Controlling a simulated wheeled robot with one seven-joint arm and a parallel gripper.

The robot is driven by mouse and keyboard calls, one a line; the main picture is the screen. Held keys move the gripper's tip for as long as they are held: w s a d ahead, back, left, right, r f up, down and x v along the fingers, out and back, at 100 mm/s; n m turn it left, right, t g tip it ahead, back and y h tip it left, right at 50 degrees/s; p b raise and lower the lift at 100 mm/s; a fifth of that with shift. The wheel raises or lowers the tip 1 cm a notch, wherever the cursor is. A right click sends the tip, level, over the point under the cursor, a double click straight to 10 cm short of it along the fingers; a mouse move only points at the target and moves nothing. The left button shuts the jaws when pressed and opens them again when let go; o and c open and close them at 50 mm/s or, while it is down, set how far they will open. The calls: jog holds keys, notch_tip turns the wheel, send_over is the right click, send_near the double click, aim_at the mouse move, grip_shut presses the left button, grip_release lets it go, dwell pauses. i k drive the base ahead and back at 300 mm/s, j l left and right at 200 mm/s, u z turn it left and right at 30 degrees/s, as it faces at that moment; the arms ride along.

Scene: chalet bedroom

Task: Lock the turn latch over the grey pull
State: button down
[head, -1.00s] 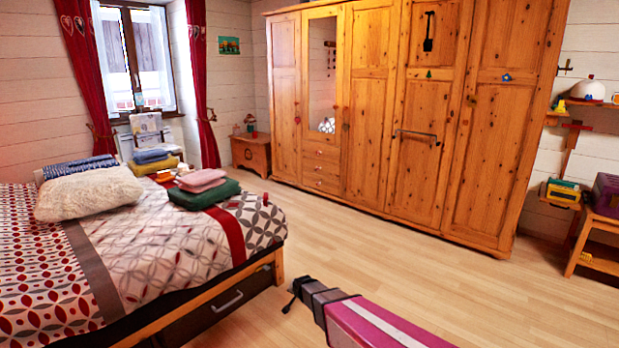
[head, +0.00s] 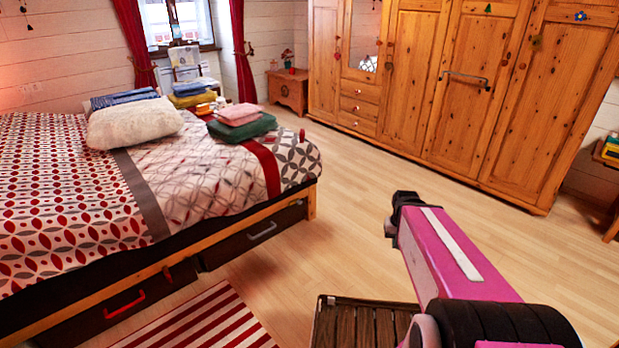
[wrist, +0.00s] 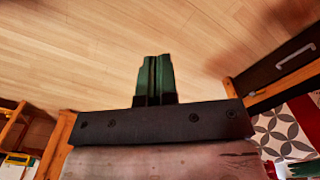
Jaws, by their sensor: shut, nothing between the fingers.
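The grey pull (head: 263,232) is on a dark drawer under the bed, in the head view. The same kind of grey pull shows at the upper right of the wrist view (wrist: 295,57). No turn latch is clear over the grey pull at this size. My gripper (head: 391,228) is out over the floor, right of the drawer and apart from it. In the wrist view its greenish fingers (wrist: 155,78) are shut and empty.
A second dark drawer with a red pull (head: 125,305) is nearer on the left. A red-and-white striped rug (head: 205,325) lies before the bed (head: 70,190). The wooden wardrobe (head: 410,90) stands at the back. The floor (head: 345,215) between bed and wardrobe is clear.

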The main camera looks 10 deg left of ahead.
aim_at(297, 200)
jog(key=i+l+u, duration=0.1)
jog(key=i+u, duration=0.15)
jog(key=i, duration=0.3)
jog(key=i+l+u, duration=0.25)
jog(key=i, duration=0.3)
